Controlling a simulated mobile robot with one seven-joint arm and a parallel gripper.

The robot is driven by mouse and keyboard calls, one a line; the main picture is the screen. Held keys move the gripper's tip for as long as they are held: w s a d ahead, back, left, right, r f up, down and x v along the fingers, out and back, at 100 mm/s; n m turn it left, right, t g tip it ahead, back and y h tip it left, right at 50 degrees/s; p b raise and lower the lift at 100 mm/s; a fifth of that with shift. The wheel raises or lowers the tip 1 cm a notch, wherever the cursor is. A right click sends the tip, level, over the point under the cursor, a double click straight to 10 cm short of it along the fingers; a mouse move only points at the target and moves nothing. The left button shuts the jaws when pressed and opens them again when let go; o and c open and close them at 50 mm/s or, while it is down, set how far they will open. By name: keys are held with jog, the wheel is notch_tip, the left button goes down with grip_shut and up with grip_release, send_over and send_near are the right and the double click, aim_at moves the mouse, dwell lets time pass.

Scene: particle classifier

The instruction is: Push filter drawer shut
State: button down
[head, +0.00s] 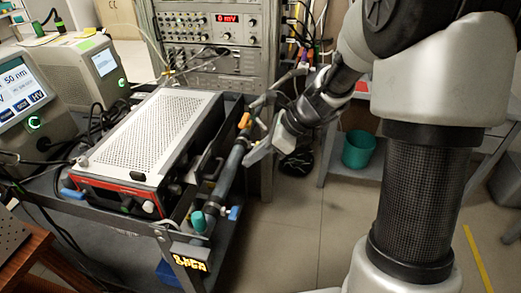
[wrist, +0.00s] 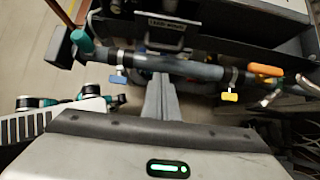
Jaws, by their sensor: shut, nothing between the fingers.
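The filter drawer (wrist: 172,14) shows in the wrist view as a dark front with a label and a metal handle at top centre. In the head view, what looks like the drawer (head: 212,152) is a dark panel on the right side of the white-topped instrument (head: 150,130). How far it stands out is hard to tell. My gripper (wrist: 161,82) has its fingers together and empty, pointing toward the drawer side. In the wrist view, the tips overlap the grey pipe below the drawer; contact is unclear. In the head view, my gripper (head: 256,154) is right of the instrument, near the pipe.
A grey pipe (head: 231,168) with orange, blue and yellow valve handles runs along the cart's right side in front of the drawer. A rack of electronics (head: 210,40) stands behind. Open floor lies right of the cart.

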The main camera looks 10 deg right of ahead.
aim_at(207, 164)
jog(key=w+a+f+b, duration=0.1)
jog(key=w+a+f, duration=0.1)
jog(key=a, duration=0.3)
jog(key=shift+a+f, duration=0.4)
jog(key=shift+f, duration=0.45)
jog(key=a, duration=0.1)
jog(key=w+a+p, duration=0.1)
jog(key=a, duration=0.1)
jog(key=w+a+p, duration=0.1)
jog(key=a, duration=0.1)
jog(key=shift+a, duration=0.2)
